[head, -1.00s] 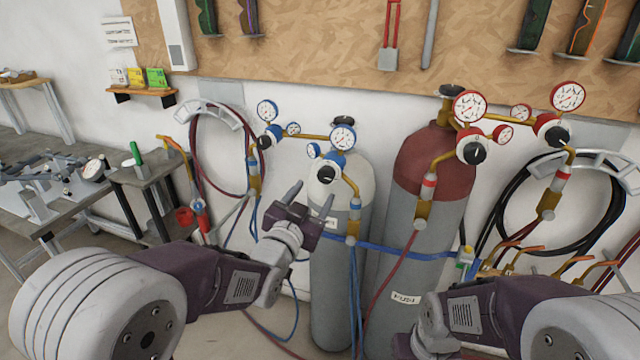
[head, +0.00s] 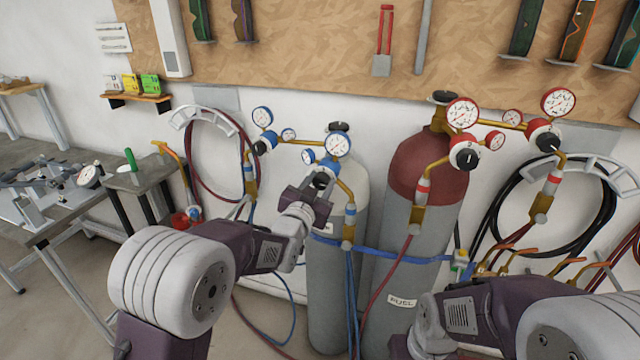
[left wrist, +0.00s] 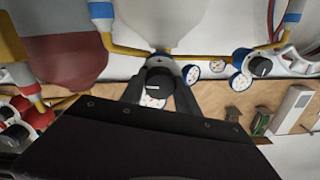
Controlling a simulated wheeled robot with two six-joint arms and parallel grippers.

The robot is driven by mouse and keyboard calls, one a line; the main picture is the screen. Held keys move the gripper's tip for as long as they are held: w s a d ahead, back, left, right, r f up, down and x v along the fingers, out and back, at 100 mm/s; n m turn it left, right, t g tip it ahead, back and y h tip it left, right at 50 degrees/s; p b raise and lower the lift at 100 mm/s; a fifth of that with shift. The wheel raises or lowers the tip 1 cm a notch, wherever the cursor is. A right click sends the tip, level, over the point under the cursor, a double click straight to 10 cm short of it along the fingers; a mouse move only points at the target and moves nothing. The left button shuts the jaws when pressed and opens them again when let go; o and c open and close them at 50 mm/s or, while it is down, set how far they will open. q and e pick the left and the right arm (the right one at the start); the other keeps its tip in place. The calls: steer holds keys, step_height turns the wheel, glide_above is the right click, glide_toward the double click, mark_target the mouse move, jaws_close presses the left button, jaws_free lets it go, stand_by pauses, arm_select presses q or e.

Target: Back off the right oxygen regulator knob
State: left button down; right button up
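The right oxygen regulator (head: 328,161) has blue-rimmed gauges and sits on the white-topped cylinder (head: 352,178). Its black knob (left wrist: 159,83) shows in the left wrist view between the two fingers of my left gripper (left wrist: 160,92), with a gap on each side. In the head view my left gripper (head: 322,188) is at this knob and partly covers it. The gripper is open, its fingers on either side of the knob; contact is not visible. The left oxygen regulator (head: 264,146) has its own black knob. My right gripper is out of view; only its arm shows at lower right.
A red-topped fuel cylinder (head: 428,165) with red-rimmed regulators stands just right of the white-topped one. Blue and red hoses hang below. A small side table (head: 150,178) and workbench are at left. A tool board (head: 330,40) covers the wall behind.

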arm_select(q)
steer(key=n+b, duration=0.2)
steer(key=n, duration=0.1)
steer(key=shift+f+b, duration=0.2)
steer(key=shift+b, duration=0.1)
steer(key=n+b, duration=0.2)
steer(key=n, duration=0.3)
steer(key=shift+b, duration=0.35)
steer(key=n+b, duration=0.2)
steer(key=n, duration=0.2)
steer(key=shift+n, duration=0.3)
steer(key=shift+r+n+b, duration=0.1)
steer(key=shift+n+b, duration=0.85)
steer(key=shift+n, duration=1.15)
steer(key=c, duration=0.9)
jaws_free()
